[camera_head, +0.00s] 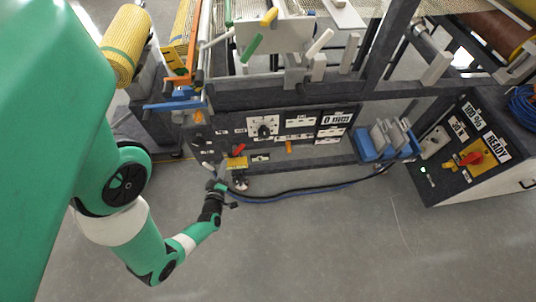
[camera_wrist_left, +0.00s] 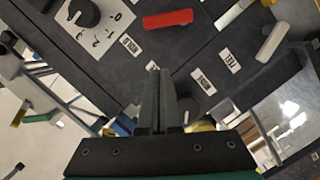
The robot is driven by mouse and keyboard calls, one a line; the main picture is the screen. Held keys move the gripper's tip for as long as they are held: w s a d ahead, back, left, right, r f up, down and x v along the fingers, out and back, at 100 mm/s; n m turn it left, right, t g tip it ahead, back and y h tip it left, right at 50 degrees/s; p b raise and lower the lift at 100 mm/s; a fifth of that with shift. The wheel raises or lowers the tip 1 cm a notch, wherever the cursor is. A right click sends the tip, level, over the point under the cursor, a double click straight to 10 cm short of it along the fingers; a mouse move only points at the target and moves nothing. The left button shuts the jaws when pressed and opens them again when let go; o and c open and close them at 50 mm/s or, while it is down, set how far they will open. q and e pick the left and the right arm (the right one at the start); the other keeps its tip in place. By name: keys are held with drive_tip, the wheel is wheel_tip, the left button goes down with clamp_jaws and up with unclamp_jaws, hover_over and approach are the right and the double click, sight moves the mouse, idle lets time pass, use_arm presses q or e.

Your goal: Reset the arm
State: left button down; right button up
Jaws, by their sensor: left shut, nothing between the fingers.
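My left arm (camera_head: 187,240) is green and white and reaches in from the left of the head view. Its left gripper (camera_head: 219,178) is low, in front of the dark machine's control panel (camera_head: 290,150), close to a yellow part (camera_head: 236,162) at the panel's lower left. I cannot tell if they touch. In the left wrist view the left gripper (camera_wrist_left: 160,75) has its two dark fingers together with nothing between them. They point at the dark panel with white labels. My right gripper is in neither view.
The panel carries a rotary dial (camera_head: 263,127), also in the left wrist view (camera_wrist_left: 88,14), and a red handle (camera_wrist_left: 168,18). A blue holder (camera_head: 372,148) and a control cabinet (camera_head: 465,195) marked READY stand to the right. A cable (camera_head: 300,190) runs below the panel. The foreground floor is clear.

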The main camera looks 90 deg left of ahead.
use_arm(q)
drive_tip(key=shift+s+d+r, duration=0.2)
drive_tip(key=shift+d, duration=0.2)
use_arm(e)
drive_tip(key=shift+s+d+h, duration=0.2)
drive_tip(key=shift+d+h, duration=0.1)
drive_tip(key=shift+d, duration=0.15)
